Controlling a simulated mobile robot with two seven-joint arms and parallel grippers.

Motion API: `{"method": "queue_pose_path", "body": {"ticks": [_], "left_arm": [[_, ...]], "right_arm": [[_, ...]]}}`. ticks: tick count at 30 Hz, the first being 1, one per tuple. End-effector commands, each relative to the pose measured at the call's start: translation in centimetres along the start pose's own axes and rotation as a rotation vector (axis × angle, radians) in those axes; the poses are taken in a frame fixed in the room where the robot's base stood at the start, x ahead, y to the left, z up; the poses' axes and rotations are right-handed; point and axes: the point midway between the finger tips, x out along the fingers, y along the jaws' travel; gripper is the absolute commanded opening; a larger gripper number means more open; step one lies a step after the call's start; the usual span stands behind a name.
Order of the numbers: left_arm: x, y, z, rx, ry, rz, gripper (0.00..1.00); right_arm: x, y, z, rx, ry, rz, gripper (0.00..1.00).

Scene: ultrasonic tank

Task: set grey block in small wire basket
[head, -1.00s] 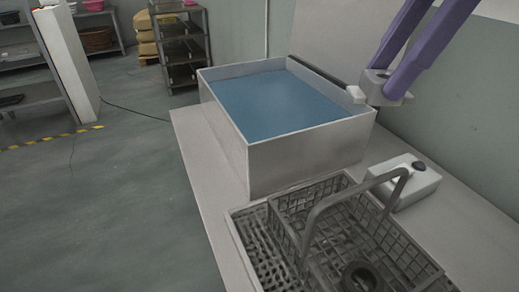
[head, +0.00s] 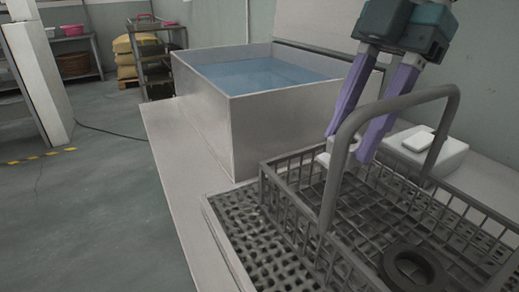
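My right gripper (head: 345,152), with purple fingers and a teal body, comes in from the top right. It is shut on a small light grey block (head: 323,158) at its fingertips, mostly hidden by the fingers and the basket handle. The small wire basket (head: 292,213) is dark grey with a tall arched handle and stands at the lower right. The block appears behind the handle, near the basket's far rim; its exact height above the basket cannot be told. My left gripper is not in view.
A dark ring (head: 412,268) lies in the basket. The basket stands on a perforated grey tray (head: 240,214). A tank of blue water (head: 205,120) stands behind.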

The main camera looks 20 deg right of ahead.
Motion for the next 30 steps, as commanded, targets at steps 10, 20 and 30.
{"method": "queue_pose_path", "body": {"ticks": [10,20,30], "left_arm": [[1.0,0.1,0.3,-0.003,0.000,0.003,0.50],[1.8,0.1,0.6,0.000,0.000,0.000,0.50],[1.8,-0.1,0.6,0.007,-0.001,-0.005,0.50]], "right_arm": [[3.8,0.0,1.6,0.002,0.000,0.000,0.00],[6.9,0.0,2.9,0.000,-0.001,0.003,0.00],[7.0,0.0,2.9,0.001,-0.001,0.002,0.53]]}}
